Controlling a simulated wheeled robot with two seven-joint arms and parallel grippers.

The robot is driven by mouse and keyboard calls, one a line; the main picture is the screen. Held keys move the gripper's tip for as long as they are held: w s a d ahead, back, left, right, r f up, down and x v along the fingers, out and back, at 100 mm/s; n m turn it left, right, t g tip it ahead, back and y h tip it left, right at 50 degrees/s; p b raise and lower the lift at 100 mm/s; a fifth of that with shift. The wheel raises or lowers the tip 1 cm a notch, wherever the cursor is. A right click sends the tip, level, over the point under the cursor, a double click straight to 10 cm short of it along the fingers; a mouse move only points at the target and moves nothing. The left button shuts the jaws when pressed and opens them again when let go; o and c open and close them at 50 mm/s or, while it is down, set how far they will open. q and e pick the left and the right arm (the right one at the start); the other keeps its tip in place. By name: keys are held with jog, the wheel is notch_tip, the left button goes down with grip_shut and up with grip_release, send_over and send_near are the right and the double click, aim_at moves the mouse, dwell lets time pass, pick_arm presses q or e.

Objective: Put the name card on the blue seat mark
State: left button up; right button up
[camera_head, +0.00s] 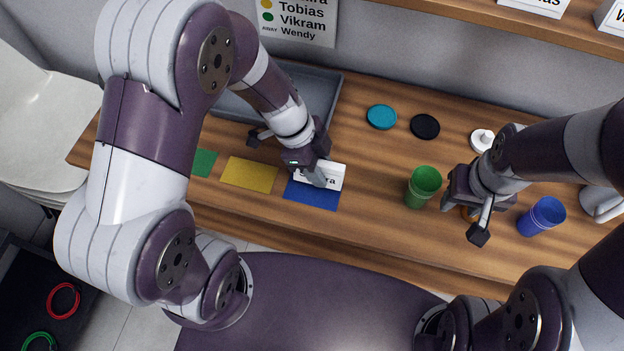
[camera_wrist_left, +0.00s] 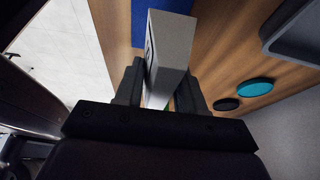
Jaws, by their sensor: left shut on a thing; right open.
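The name card (camera_head: 329,177) is white with black lettering, partly covered by my gripper; its readable end is "ra". My left gripper (camera_head: 318,178) is shut on it, and the left wrist view shows the card (camera_wrist_left: 168,50) between the two fingers (camera_wrist_left: 160,88). The card is over the far edge of the blue seat mark (camera_head: 312,195); I cannot tell whether it touches the mark. The blue mark also shows in the left wrist view (camera_wrist_left: 140,18). My right gripper (camera_head: 478,222) is open near the cups at the right, around or above an orange thing mostly hidden by it.
A yellow mark (camera_head: 249,175) and a green mark (camera_head: 204,163) lie to the left. A grey tray (camera_head: 335,88) is behind my left gripper.

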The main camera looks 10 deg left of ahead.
aim_at(314, 191)
pick_arm(q)
jog(key=f, duration=0.3)
jog(key=s+a+f, duration=0.1)
jog(key=shift+f, duration=0.3)
jog(key=shift+w+f, duration=0.1)
jog(key=shift+f, duration=0.15)
jog(key=o, duration=1)
